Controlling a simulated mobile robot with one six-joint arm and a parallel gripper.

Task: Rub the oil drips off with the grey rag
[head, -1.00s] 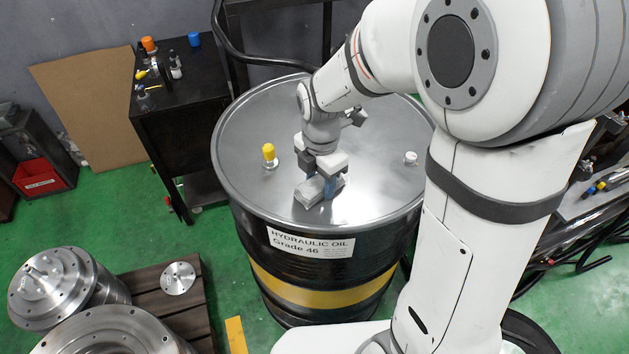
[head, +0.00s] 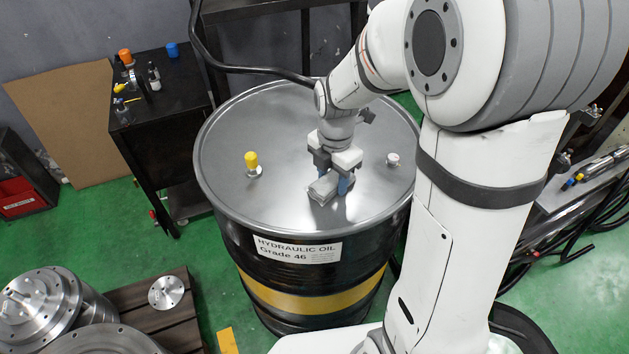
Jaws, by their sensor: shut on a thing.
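My gripper (head: 333,178) has blue-tipped fingers and points down at the front part of the oil drum's grey metal lid (head: 275,115). It is shut on the grey rag (head: 322,190), a small folded pad low between the fingers. The rag is at the lid surface, though I cannot tell how firmly it touches. It lies between the yellow-capped fitting and the small white cap, nearer the front rim. I cannot make out any oil drips; the lid shows only shine and reflections. The gripper and forearm hide part of the lid behind them.
A yellow-capped fitting (head: 252,163) stands on the lid's left and a white cap (head: 392,160) on its right. A black bench (head: 165,105) with small bottles is at the left. Machined metal parts (head: 40,305) lie front left.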

